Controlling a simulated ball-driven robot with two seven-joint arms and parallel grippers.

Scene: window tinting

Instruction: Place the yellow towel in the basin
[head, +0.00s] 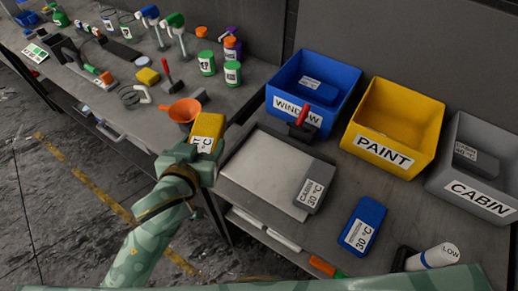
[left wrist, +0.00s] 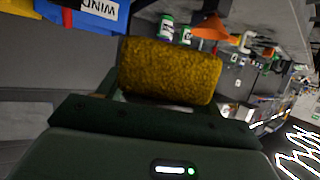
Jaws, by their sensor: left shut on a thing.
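The yellow towel (head: 208,127) is held up in my left gripper (head: 200,150), near the left end of the right-hand bench. In the left wrist view the towel (left wrist: 170,72) fills the space just beyond the dark gripper body (left wrist: 150,115), which is shut on it. Three open basins stand at the back of the bench: a blue one (head: 338,73) labelled WINDOW, a yellow one (head: 420,98) labelled PAINT and a grey one (head: 458,130) labelled CABIN. The towel is apart from all three, to their left. My right gripper is not in view.
A light flat panel (head: 262,170) lies on the bench front. A blue folded cloth (head: 362,225) and a white LOW cylinder (head: 432,256) lie to its right. An orange funnel (head: 181,110) and several bottles crowd the left bench, beyond a gap.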

